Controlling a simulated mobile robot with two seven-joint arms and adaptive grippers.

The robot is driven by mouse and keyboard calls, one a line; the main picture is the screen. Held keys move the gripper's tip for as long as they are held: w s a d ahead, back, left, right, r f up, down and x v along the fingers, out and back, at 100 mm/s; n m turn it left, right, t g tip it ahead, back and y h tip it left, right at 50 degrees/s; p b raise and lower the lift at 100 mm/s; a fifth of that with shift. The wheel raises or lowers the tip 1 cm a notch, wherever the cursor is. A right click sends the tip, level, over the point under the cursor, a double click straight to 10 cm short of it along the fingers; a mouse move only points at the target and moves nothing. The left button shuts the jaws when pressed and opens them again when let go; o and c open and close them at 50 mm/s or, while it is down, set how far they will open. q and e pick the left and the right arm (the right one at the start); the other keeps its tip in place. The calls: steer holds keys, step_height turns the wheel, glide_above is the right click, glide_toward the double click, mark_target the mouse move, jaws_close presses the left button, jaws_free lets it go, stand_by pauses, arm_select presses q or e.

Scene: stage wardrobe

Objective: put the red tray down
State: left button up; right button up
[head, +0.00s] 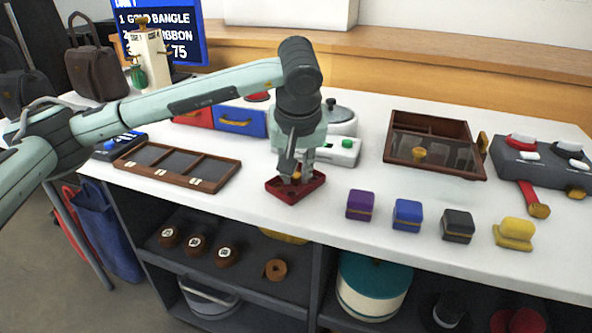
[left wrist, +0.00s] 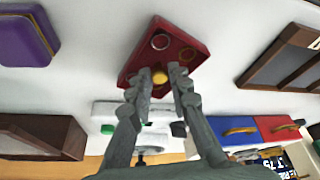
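The red tray (head: 288,195) is a small square with low walls, near the front edge of the white counter. My right gripper is in neither view.
Purple (head: 361,205), blue (head: 407,214), black (head: 458,225) and yellow (head: 514,233) boxes stand to the right. A white-and-green device (head: 338,151) is close behind. Some bare counter lies between tray and purple box.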

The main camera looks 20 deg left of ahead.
arm_select(q)
steer(key=o, duration=0.4)
steer(key=shift+c, duration=0.2)
steer(key=shift+r, duration=0.4)
steer(key=v, duration=1.1)
steer(key=shift+s+r, duration=0.25)
